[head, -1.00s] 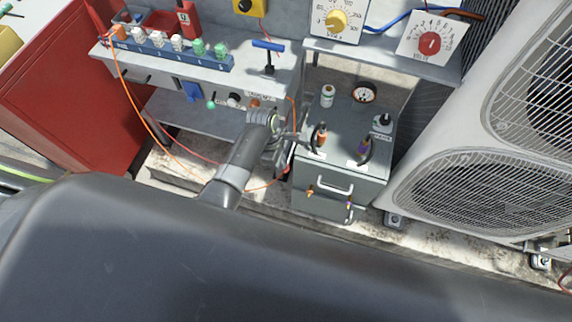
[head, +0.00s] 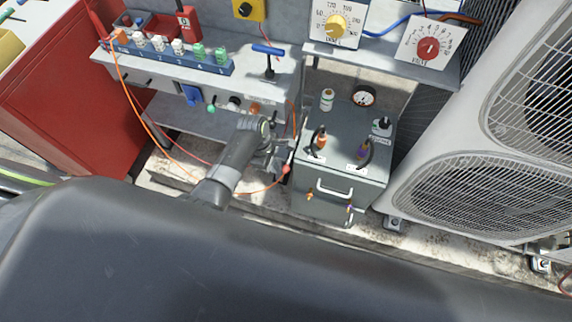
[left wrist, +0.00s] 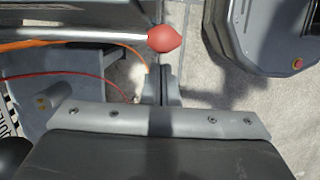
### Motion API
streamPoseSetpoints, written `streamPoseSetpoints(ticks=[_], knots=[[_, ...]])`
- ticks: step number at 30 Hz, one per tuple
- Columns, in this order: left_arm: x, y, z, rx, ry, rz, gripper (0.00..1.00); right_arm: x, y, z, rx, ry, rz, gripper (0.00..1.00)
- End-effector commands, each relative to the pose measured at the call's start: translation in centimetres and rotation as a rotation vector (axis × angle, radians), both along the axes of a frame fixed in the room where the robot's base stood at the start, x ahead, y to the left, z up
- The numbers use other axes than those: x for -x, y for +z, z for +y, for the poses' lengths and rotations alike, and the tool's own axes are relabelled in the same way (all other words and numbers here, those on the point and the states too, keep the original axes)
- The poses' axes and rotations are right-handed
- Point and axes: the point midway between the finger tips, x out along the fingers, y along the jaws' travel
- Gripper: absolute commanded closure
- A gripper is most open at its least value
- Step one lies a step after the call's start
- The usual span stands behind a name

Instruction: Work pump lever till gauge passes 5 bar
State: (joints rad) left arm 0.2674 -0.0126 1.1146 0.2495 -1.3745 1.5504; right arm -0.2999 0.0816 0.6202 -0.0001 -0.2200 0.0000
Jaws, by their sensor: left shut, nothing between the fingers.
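A pale rod with a red knob, which looks like the pump lever (left wrist: 164,38), runs in from the left of the left wrist view. Its red knob also shows in the head view (head: 286,169), low beside the grey box. A small round gauge (head: 364,96) sits at the back of the box top; its needle is too small to read. My left gripper (head: 278,158) is shut and empty, left of the box and close to the knob. In the left wrist view its closed fingers (left wrist: 164,84) point at the knob, with no grip on it. My right gripper is out of view.
The grey box (head: 318,187) has cables and a bottle (head: 326,100) on top. A bench (head: 270,92) with a blue T-handle (head: 268,50) stands behind my left arm. Orange and red cables (head: 150,125) hang nearby. A condenser (head: 455,190) fills the right.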

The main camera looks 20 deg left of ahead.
Motion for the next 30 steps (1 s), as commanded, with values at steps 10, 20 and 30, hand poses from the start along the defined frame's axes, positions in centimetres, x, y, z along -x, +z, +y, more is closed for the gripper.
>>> streamPoseSetpoints(ticks=[10,20,30], knots=[[-0.1,0.3,0.3,0.001,0.0,-0.002,1.0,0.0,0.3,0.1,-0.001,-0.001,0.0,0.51],[-0.2,4.7,1.4,0.001,-0.001,-0.005,1.0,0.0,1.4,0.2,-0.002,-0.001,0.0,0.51],[-0.2,12.1,3.4,-0.001,0.0,-0.006,1.0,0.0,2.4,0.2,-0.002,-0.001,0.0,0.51]])
